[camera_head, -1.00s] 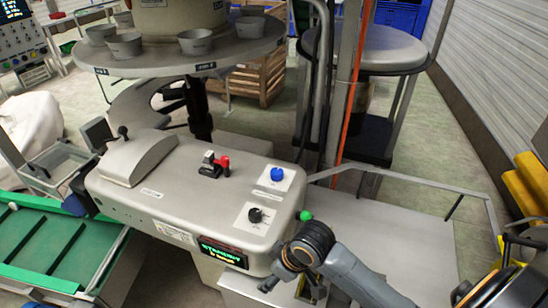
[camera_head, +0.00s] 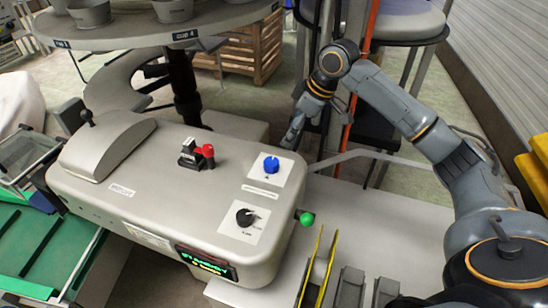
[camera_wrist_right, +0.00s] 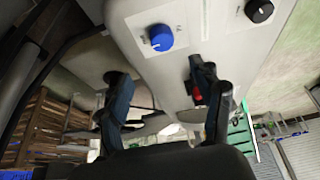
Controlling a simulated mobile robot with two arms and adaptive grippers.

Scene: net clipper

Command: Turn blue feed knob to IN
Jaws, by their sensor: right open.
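The blue feed knob (camera_head: 271,164) stands on a white label plate at the right rear of the grey machine top. It also shows at the top of the right wrist view (camera_wrist_right: 160,37) with a white pointer mark. The label text is too small to read. My right gripper (camera_head: 295,128) is behind and slightly right of the knob, apart from it. In the right wrist view the two dark fingers (camera_wrist_right: 172,98) are spread with nothing between them, and the knob lies beyond their tips. My left gripper is not in view.
A black knob (camera_head: 245,217) sits in front of the blue one. A red-and-black switch (camera_head: 197,153) is to its left. A green ball-ended lever (camera_head: 307,219) sticks out at the machine's right side. A round table with cups (camera_head: 130,30) stands behind.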

